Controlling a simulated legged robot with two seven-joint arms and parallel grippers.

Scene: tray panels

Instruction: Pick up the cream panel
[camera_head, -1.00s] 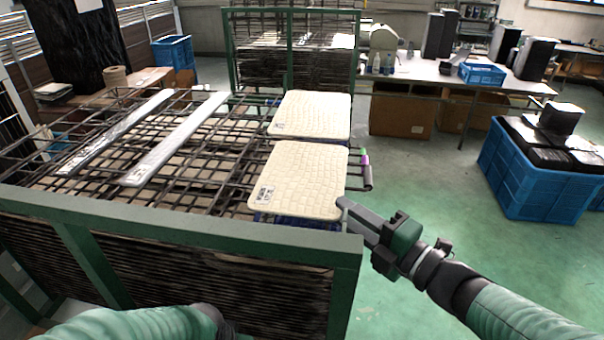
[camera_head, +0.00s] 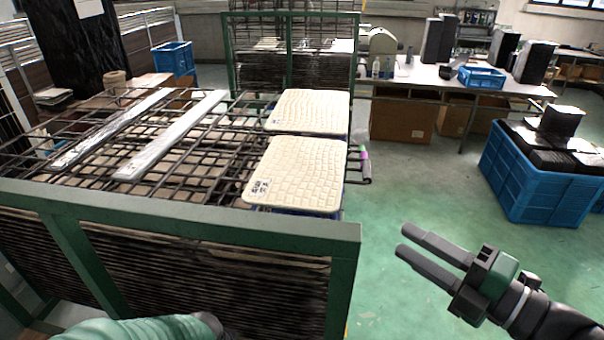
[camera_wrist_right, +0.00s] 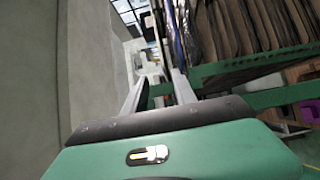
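Two cream panels lie flat at the right side of the rack. The nearer cream panel (camera_head: 298,172) has a small dark printed label at its lower left corner. The farther cream panel (camera_head: 308,111) lies just behind it. My right gripper (camera_head: 402,240) is to the right of the rack, apart from both panels, over the green floor. Its two fingers are spread with nothing between them. The fingers also show in the right wrist view (camera_wrist_right: 158,88), empty. My left gripper cannot be made out in the head view; only a green part of that arm shows at the bottom.
The green-framed wire rack (camera_head: 180,217) has a raised front rail. Two pale metal strips (camera_head: 172,135) lie on its left part. A blue crate (camera_head: 540,185) with dark items stands at the right. A table (camera_head: 440,78) is behind. Floor between is clear.

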